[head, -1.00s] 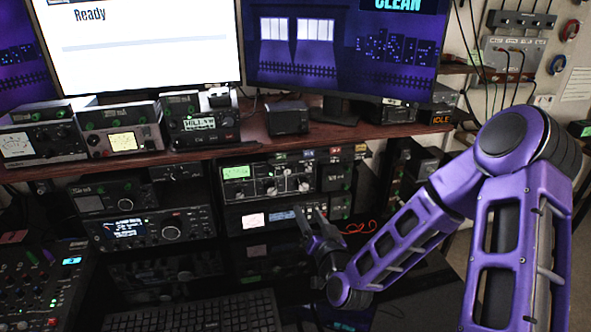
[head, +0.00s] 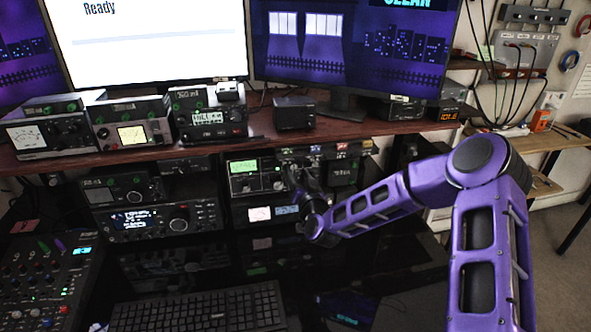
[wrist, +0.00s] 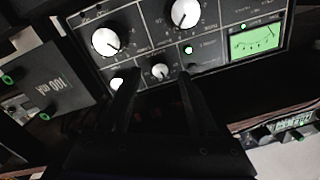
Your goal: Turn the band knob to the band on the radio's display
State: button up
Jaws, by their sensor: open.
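The tuner (head: 238,188) is a dark box with a lit green meter, on the middle shelf in the head view. In the wrist view its panel (wrist: 215,30) appears turned around, with two large white knobs (wrist: 107,42) (wrist: 186,13), a smaller white knob (wrist: 160,71) and a green meter (wrist: 257,41). I cannot read which is the band knob. My gripper (wrist: 158,76) is open; its dark fingers stand on either side of the smaller knob, and contact cannot be told. In the head view my gripper (head: 298,178) covers the tuner's right part. The radio (head: 165,222) has a lit display (head: 133,219), too small to read.
Another unit (head: 262,214) with lit displays sits directly below the tuner. A wooden shelf (head: 190,148) with meter boxes overhangs above. A keyboard (head: 200,308) lies on the dark desk, and a mixer (head: 40,280) stands at left.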

jog(key=shift+x, duration=1.05)
grip_shut()
